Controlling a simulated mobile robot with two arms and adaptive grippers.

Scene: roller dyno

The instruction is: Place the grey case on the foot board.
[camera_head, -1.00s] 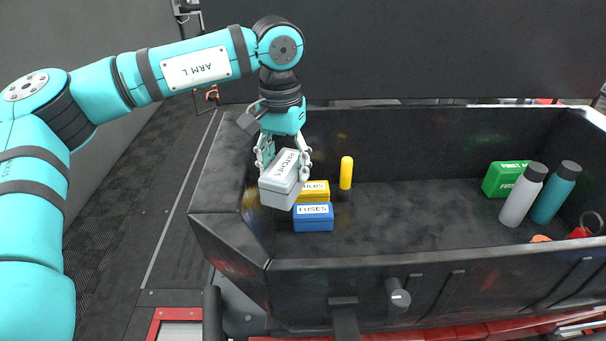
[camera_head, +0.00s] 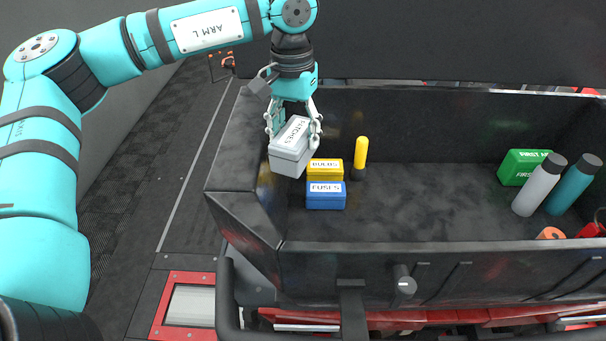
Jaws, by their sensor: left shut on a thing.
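The grey case (camera_head: 288,160), labelled PATCHES, is held in my left gripper (camera_head: 293,121), whose fingers are shut on it from both sides. The case hangs slightly tilted at the left end of a black open bin (camera_head: 400,258), above its floor. It is just left of and above a yellow BULBS case (camera_head: 325,173) and a blue FUSES case (camera_head: 326,198). I cannot pick out the foot board with certainty. My right gripper is out of view.
A yellow cylinder (camera_head: 361,153) stands behind the small cases. A green first aid box (camera_head: 523,167), a grey bottle (camera_head: 538,187) and a teal bottle (camera_head: 573,185) are at the bin's right. A red-framed panel (camera_head: 187,306) lies on the floor at lower left.

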